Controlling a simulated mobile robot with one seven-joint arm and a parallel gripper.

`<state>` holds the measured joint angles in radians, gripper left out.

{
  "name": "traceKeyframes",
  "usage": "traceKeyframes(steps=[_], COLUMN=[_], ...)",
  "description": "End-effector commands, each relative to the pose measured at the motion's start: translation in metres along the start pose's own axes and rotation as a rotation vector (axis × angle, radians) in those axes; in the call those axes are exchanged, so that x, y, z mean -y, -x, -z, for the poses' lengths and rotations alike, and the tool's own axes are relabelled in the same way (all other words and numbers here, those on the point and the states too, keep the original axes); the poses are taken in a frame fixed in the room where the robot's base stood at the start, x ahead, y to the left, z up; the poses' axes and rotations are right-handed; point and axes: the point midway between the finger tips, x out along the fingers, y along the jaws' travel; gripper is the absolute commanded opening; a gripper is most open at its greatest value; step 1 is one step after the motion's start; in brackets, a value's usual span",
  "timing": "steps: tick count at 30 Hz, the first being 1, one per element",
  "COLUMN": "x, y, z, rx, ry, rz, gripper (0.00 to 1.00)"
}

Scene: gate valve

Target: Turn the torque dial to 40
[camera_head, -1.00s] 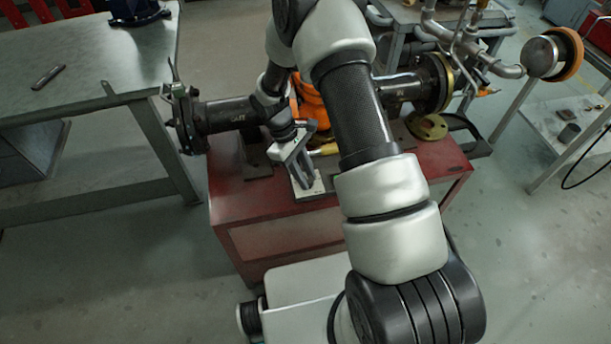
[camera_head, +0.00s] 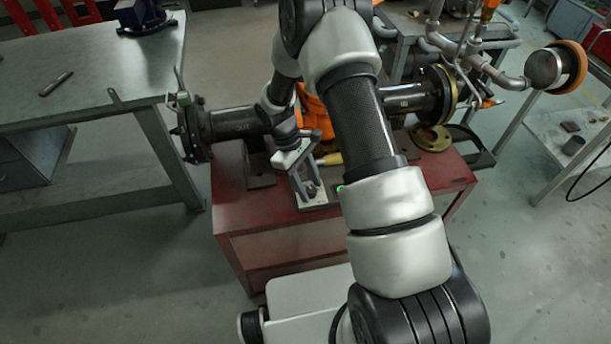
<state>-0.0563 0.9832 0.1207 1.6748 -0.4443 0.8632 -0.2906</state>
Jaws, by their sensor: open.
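My gripper (camera_head: 307,184) points down over the red cart's near top, and its fingers are apart. Below it is a small pale device (camera_head: 322,205) on the cart top, partly covered by the fingers. A small dark knob-like shape shows between the fingers and may be the torque dial. I cannot read any number or pointer on it. I cannot tell whether the fingers touch it. A small green light (camera_head: 341,187) shows beside the device, next to my arm.
The red cart (camera_head: 280,218) carries a dark valve pipe (camera_head: 230,123) with flanges, an orange part (camera_head: 313,112) behind my arm, a yellow-handled tool (camera_head: 329,159) and a brass ring (camera_head: 431,138). A grey workbench (camera_head: 90,70) stands left. My arm hides the cart's middle.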

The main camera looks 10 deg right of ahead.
Motion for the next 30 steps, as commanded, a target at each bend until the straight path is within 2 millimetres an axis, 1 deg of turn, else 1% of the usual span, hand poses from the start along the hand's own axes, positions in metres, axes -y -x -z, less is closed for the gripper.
traceKeyframes(steps=[2,5,8,15,21,25,30], x=[-0.001,-0.001,-0.001,-0.001,0.000,0.000,0.000], y=[0.007,0.022,0.044,0.105,0.147,0.164,0.173], z=[0.001,0.001,0.001,0.001,0.001,0.001,0.000], rx=[-0.003,-0.004,-0.005,-0.005,-0.004,-0.003,-0.002], ry=[0.000,-0.001,-0.001,0.000,0.001,0.000,0.000], rz=[-0.002,-0.003,-0.004,-0.004,-0.003,-0.002,-0.001], gripper=[0.43,0.43,0.43,0.43,0.43,0.43,0.43])
